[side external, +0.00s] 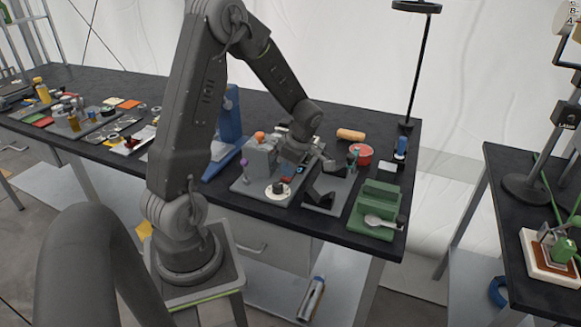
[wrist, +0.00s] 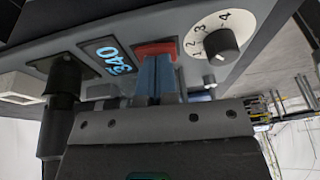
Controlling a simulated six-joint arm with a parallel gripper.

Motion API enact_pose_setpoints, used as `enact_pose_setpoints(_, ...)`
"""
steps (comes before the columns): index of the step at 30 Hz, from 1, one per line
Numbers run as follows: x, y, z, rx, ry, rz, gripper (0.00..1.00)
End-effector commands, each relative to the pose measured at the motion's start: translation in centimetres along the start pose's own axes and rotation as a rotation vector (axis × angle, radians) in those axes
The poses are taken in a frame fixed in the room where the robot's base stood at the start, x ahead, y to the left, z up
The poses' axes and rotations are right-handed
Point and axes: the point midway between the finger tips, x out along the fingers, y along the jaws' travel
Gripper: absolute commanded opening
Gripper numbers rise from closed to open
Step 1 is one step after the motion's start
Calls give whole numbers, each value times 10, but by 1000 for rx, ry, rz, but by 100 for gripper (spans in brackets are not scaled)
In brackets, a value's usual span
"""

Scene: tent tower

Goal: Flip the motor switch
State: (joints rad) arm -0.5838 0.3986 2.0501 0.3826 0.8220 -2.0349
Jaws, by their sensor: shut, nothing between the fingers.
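The motor switch appears to be the red rocker (wrist: 156,47) on the grey panel in the wrist view, between a lit display (wrist: 108,56) and a numbered dial (wrist: 222,42). My gripper (wrist: 155,63) is shut, its blue fingertips together right at the red rocker and covering part of it. I cannot tell whether they touch it or which way the rocker is set. In the side external view my gripper (side external: 292,165) is low over the grey machine (side external: 246,184), and its fingertips are hard to make out.
A black cylindrical part (wrist: 63,85) stands left of my fingers in the wrist view. An orange-topped grey block (side external: 261,155) is on the machine. A green holder (side external: 375,207) with a spoon and a red bowl (side external: 361,154) are to the right. A blue stand (side external: 226,140) is left.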

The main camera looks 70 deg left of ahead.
Motion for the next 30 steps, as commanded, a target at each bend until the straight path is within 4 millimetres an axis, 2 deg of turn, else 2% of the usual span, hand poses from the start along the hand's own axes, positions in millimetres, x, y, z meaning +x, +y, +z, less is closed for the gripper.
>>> enact_pose_setpoints(10,-1,-1,0,0,0,1,0)
enact_pose_setpoints(14,-8,0,-2,-2,-1,4,0)
enact_pose_setpoints(20,-43,3,-13,-3,-2,7,0)
enact_pose_setpoints(24,-76,9,-11,-1,-1,8,0)
enact_pose_setpoints(30,-114,14,-11,0,-1,5,0)
